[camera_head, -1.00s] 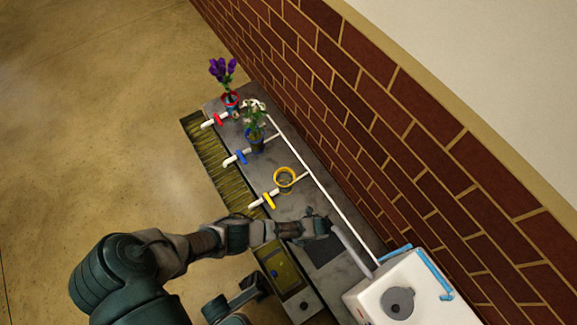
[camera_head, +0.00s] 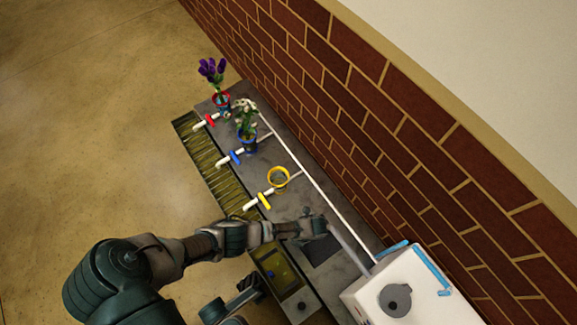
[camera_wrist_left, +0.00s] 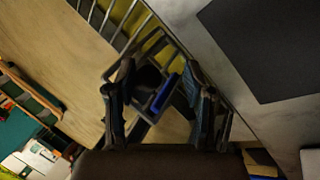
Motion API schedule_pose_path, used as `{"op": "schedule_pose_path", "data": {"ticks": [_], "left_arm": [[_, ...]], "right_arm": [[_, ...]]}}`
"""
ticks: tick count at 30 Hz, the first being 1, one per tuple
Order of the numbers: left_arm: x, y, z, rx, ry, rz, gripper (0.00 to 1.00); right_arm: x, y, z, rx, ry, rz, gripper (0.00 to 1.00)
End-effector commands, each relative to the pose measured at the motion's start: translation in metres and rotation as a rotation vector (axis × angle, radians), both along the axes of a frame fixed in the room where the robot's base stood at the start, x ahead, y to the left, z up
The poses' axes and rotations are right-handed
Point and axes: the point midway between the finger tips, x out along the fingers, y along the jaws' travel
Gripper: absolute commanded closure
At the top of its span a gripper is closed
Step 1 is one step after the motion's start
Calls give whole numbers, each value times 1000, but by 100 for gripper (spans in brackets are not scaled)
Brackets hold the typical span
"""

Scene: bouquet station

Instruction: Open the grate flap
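The grate flap (camera_head: 283,277) is a yellowish panel in a dark frame at the bench's front edge, with a small blue part on it. In the left wrist view, a dark metal frame (camera_wrist_left: 152,38) and a blue part (camera_wrist_left: 165,94) show between and beyond my fingers; I take these to be the flap. My left gripper (camera_head: 314,226) is over the bench by the dark mat, behind the flap. In the wrist view the left gripper (camera_wrist_left: 160,80) is open, its fingers apart. I cannot tell whether it touches the frame. My right gripper is not identifiable in view.
A dark mat (camera_head: 323,250) lies on the grey bench. A white box (camera_head: 400,287) stands at the right end. White pipes with red, blue and yellow valves (camera_head: 263,201), a yellow ring (camera_head: 278,178) and two potted flowers (camera_head: 247,125) are farther left. A brick wall (camera_head: 350,110) stands behind.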

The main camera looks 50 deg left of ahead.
Motion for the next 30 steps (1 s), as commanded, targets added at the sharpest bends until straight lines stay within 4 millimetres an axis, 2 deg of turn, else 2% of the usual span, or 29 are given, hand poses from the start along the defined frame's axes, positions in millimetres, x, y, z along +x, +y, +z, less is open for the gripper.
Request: {"op": "schedule_pose_path", "data": {"ticks": [13, 17, 24, 30], "left_arm": [[5, 0, 8, 3, -2, 0, 49], [13, -7, 29, 1, -5, -2, 49], [31, -24, 77, 0, -5, -1, 49], [40, -33, 102, 0, -3, 0, 49]], "right_arm": [[-4, 0, 2, 2, 0, -2, 100], [-4, 0, 2, 1, -1, -1, 100], [-3, 0, 2, 0, -1, -1, 100], [-3, 0, 2, -1, -1, -1, 100]]}}
